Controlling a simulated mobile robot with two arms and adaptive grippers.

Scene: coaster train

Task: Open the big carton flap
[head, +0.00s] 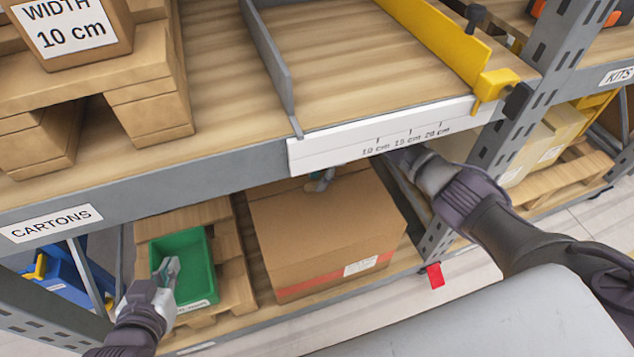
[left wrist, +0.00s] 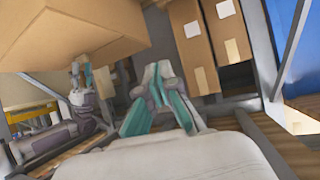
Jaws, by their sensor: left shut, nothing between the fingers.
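The big brown carton (head: 318,228) stands on the lower shelf, with a red stripe and a white label on its front. Its top looks flat; I cannot make out a raised flap. My right arm reaches in under the upper shelf, and my right gripper (head: 321,181) is at the carton's far top edge, partly hidden by the shelf. In the left wrist view the right gripper (left wrist: 80,74) shows close beside a carton (left wrist: 75,32); its jaw state is unclear. My left gripper (head: 166,270) is shut and empty over the green bin (head: 196,290), apart from the carton.
The upper shelf's white ruler strip (head: 385,135) overhangs the carton closely. A wooden pallet (head: 235,262) lies under the green bin, left of the carton. A grey upright (head: 436,245) with a red tag (head: 435,276) stands to the right. A blue bin (head: 65,275) is at far left.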

